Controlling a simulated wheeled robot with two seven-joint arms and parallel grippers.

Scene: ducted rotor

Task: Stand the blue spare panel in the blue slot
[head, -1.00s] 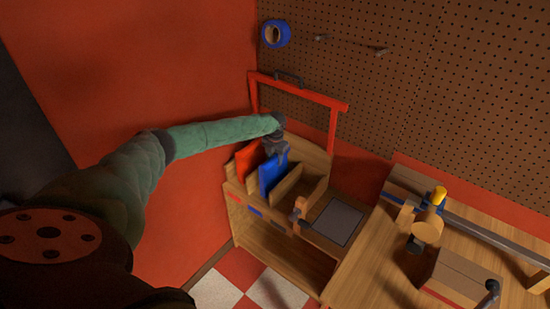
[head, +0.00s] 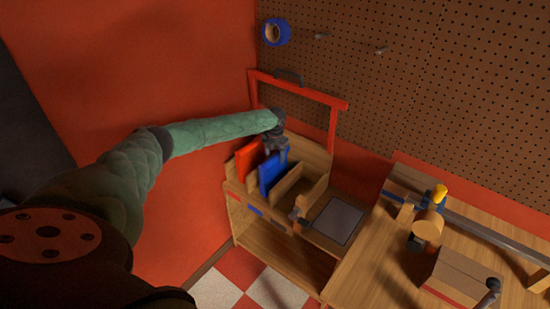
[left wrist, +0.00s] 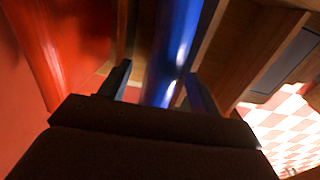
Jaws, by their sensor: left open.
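The blue spare panel (head: 272,177) stands on edge in a compartment of the wooden rack (head: 316,195), between wooden dividers. A blue mark (head: 255,211) on the rack front lies below it. My left gripper (head: 277,155) is just above the panel's top edge, pointing down. In the left wrist view, its two fingers (left wrist: 160,88) are apart, one on each side of the blue panel (left wrist: 176,45), with gaps visible. The panel's lower part is hidden inside the rack. My right gripper is not in view.
A red panel (head: 248,158) stands in the compartment to the left. A red frame (head: 300,92) rises behind the rack. A grey plate (head: 340,220) lies to the right, and a workbench (head: 365,270) with tools is beyond it. Empty compartments lie right of the blue panel.

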